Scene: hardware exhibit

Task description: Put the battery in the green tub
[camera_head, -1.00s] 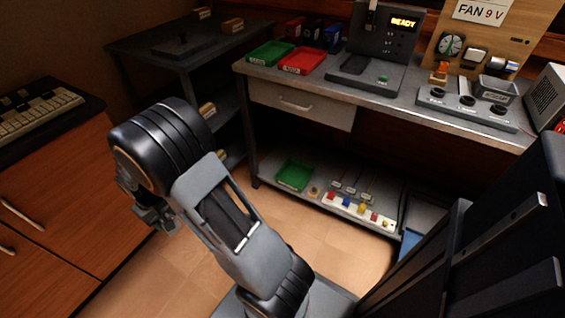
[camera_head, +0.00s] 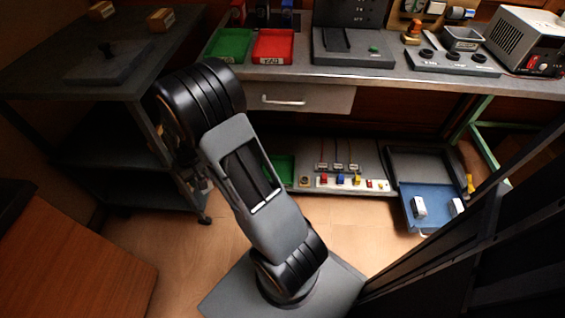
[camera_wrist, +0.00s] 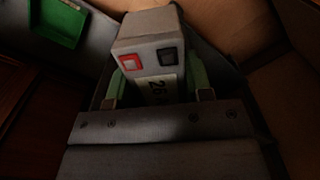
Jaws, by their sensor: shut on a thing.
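The battery (camera_wrist: 147,40) is a grey block with a red and a black square terminal and a pale label with dark figures. My gripper (camera_wrist: 157,82) is shut on it, with a green pad on each side. In the head view, my arm hides most of the gripper, and I cannot make out the battery. One green tub (camera_head: 229,45) stands on the bench top, left of a red tub. Another green tub (camera_head: 284,169) lies on the lower shelf, partly hidden behind my arm. A green tub corner (camera_wrist: 60,22) shows at the wrist view's upper left; I cannot tell which tub.
The red tub (camera_head: 273,46) and a grey device (camera_head: 352,58) stand on the bench. Coloured parts (camera_head: 341,180) line the lower shelf, beside a blue tray (camera_head: 436,207) with white items. A dark side table (camera_head: 60,83) stands left. Wooden floor (camera_head: 150,235) is clear in front.

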